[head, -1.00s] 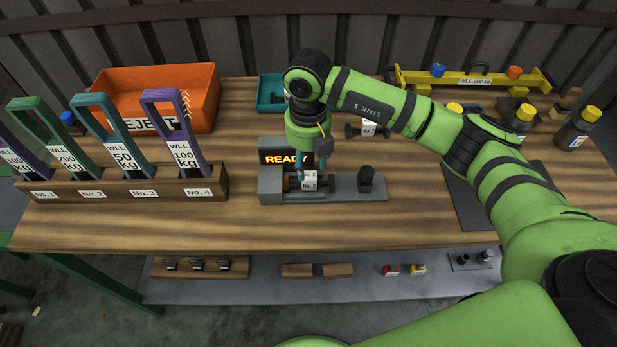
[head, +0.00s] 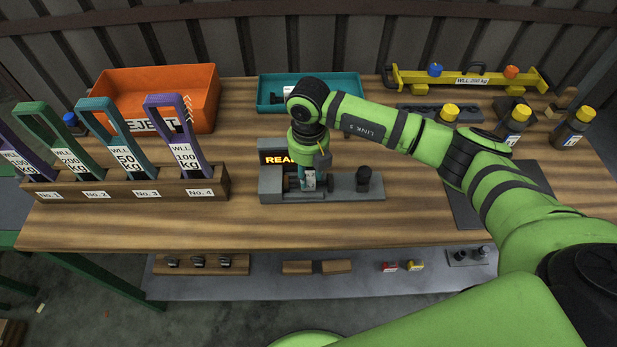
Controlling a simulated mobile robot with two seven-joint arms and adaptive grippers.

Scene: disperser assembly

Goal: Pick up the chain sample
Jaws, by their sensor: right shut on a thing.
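A dark chain sample (head: 326,183) with a white label sits in the grey test fixture (head: 350,192), in front of its lit display. My right gripper (head: 309,184) points down from above and is shut on the middle of this sample. The fingers cover part of its label, and the dark ends show on both sides. I cannot tell whether the sample is clear of the fixture. Another dark sample (head: 276,97) with a white label lies in the teal tray (head: 350,84) at the back. My left gripper is not in view.
A yellow beam (head: 415,75) and yellow-capped bottles (head: 574,128) stand right. A black knob (head: 363,178) rises beside my gripper. The table front is clear.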

